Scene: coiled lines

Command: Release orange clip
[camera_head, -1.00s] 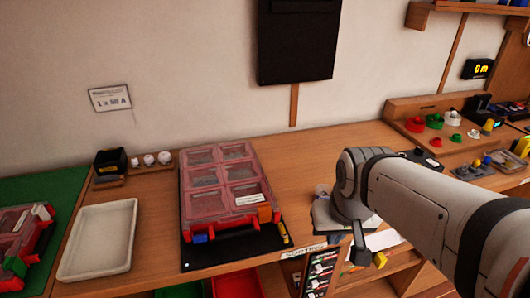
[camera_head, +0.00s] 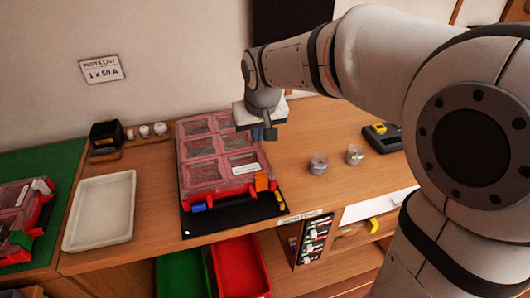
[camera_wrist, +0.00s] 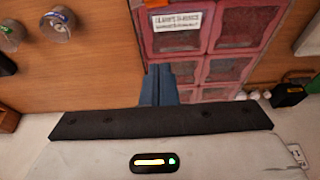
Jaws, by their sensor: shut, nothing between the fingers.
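The orange clip (camera_head: 262,182) is at the front right corner of a red case (camera_head: 232,192) with a clear, divided lid. A sliver of orange (camera_wrist: 175,3) shows at the top edge of the wrist view. I cannot tell whether the clip is latched. A blue clip (camera_head: 198,207) is at the case's front left. The lid looks closed, with a white label (camera_head: 245,169). My gripper (camera_head: 265,136) is shut and empty above the case's right side, behind the orange clip. Its blue-grey fingertips (camera_wrist: 158,72) point toward the lid in the wrist view.
The case sits on a black mat (camera_head: 232,217). A white tray (camera_head: 70,245) lies to its left. Two small clear cups (camera_head: 318,163) stand to its right, with bare wood between. Green and red bins (camera_head: 240,268) are below the table edge.

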